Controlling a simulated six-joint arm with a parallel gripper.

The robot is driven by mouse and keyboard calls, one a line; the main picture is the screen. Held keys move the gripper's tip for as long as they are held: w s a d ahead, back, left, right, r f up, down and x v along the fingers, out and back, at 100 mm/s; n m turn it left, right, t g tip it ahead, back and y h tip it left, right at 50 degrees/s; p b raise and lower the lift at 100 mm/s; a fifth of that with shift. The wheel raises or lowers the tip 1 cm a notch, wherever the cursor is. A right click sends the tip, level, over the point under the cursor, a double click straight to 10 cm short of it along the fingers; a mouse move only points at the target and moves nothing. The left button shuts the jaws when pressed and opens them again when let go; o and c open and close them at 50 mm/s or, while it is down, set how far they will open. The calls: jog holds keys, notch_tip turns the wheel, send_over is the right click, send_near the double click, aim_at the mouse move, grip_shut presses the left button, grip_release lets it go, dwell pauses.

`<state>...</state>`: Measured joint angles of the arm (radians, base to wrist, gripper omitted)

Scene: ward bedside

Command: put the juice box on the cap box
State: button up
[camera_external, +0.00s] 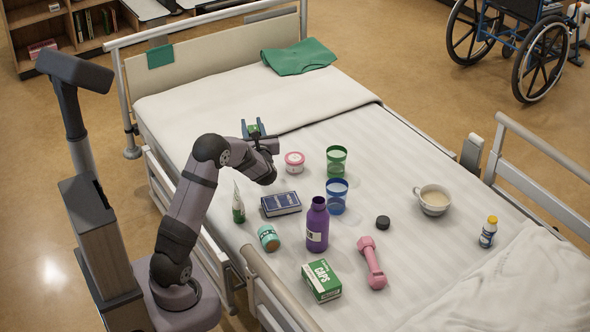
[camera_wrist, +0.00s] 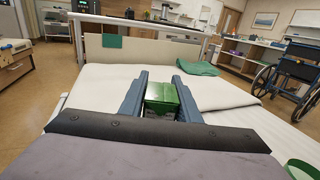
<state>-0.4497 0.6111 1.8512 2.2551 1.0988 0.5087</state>
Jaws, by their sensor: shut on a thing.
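My gripper (camera_external: 257,130) is raised over the left side of the bed, far from the cap box. It is shut on the juice box, a small green carton; only a little green of the juice box (camera_external: 252,129) shows between the fingers. In the wrist view the juice box (camera_wrist: 161,97) sits between the two blue-grey fingers of my gripper (camera_wrist: 160,92), with its green top showing and its lower part hidden. The cap box (camera_external: 322,281), green and white and marked CAPS, lies flat on the bed near the front. Its top is bare.
Around the cap box are a purple bottle (camera_external: 317,225), a pink dumbbell (camera_external: 371,263) and a teal can (camera_external: 268,238). A dark blue book (camera_external: 281,204), a blue cup (camera_external: 337,196), a green cup (camera_external: 336,161) and a mug (camera_external: 433,200) stand farther back. A bed rail (camera_external: 280,291) runs left of the cap box.

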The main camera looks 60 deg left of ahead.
jog(key=shift+r, duration=0.6)
